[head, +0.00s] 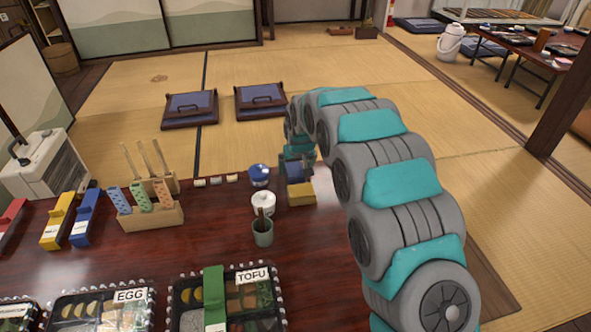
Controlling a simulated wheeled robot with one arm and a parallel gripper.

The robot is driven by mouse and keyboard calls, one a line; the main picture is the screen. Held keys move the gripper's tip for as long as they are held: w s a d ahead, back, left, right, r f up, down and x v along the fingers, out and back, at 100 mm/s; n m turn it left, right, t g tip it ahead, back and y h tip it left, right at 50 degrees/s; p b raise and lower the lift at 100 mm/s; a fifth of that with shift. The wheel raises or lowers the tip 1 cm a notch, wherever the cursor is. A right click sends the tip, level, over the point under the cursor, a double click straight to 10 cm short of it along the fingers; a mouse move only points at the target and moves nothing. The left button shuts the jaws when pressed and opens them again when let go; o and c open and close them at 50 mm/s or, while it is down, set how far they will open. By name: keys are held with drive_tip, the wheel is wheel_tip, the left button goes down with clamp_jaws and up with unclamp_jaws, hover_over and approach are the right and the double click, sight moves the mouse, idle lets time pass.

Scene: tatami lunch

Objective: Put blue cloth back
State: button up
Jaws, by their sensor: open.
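My arm reaches from the lower right over the dark red table (300,245). My gripper (297,176) is at the table's far edge, right of the blue-lidded pot; it is small and partly hidden, and nothing shows clearly held in it. A dark blue piece shows at the gripper, above a yellow block (301,194); I cannot tell whether it is cloth. A blue patterned cloth-like strip (119,199) hangs at the left of a wooden rack (155,217), beside a green strip (140,197) and a red one (161,190).
A blue-topped pot (260,175), white pot (263,203) and grey-green cup (263,234) stand left of the gripper. Blue (84,220) and yellow (57,222) holders stand at left. Lunch boxes labelled EGG (130,296) and TOFU (252,276) lie in front.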

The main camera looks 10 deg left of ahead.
drive_tip(key=v, duration=1.1)
drive_tip(key=s+d+r+m+g+h, duration=0.1)
drive_tip(key=s+d+r, duration=0.2)
drive_tip(key=s+d, duration=0.6)
drive_tip(key=s+d+r+m+g+h, duration=0.1)
drive_tip(key=s+d+r+m, duration=0.15)
drive_tip(key=s+d, duration=0.65)
drive_tip(key=s+d+g, duration=0.1)
drive_tip(key=s+d, duration=0.3)
drive_tip(key=s, duration=0.5)
drive_tip(key=s+d+m+g, duration=0.1)
drive_tip(key=s+d, duration=0.4)
drive_tip(key=s, duration=0.4)
drive_tip(key=s+d+g, duration=0.1)
drive_tip(key=s+d, duration=0.3)
drive_tip(key=s, duration=0.6)
drive_tip(key=shift+d+f+m+g, duration=0.25)
drive_tip(key=shift+f+m+g, duration=0.1)
drive_tip(key=shift+f+g, duration=0.05)
drive_tip(key=shift+a, duration=0.1)
